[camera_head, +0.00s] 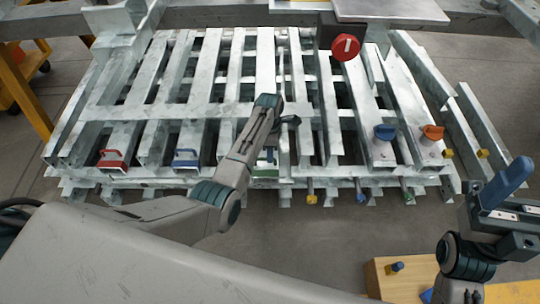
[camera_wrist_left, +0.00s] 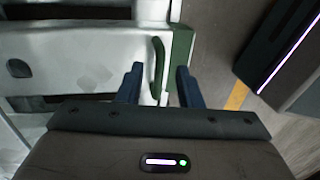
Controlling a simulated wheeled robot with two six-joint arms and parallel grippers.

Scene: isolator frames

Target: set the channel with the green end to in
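The channel with the green end is a pale steel channel, seen in the left wrist view (camera_wrist_left: 95,60), with a green end plate (camera_wrist_left: 181,50) and a green bar handle (camera_wrist_left: 157,68). In the head view the green end (camera_head: 265,173) shows at the frame's front edge, partly hidden by my left arm. My left gripper (camera_head: 269,155) is over that end. Its two blue fingers (camera_wrist_left: 158,84) are apart, with the handle between them and visible gaps beside it. My right gripper (camera_head: 508,182) is at the far right, away from the frame; its finger gap is unclear.
Channels with a red handle (camera_head: 112,158) and a blue handle (camera_head: 187,158) lie to the left. Blue (camera_head: 384,132) and orange (camera_head: 432,132) knobs stand at the right. A red round knob (camera_head: 346,47) is at the back. A wooden block (camera_head: 400,278) is at front right.

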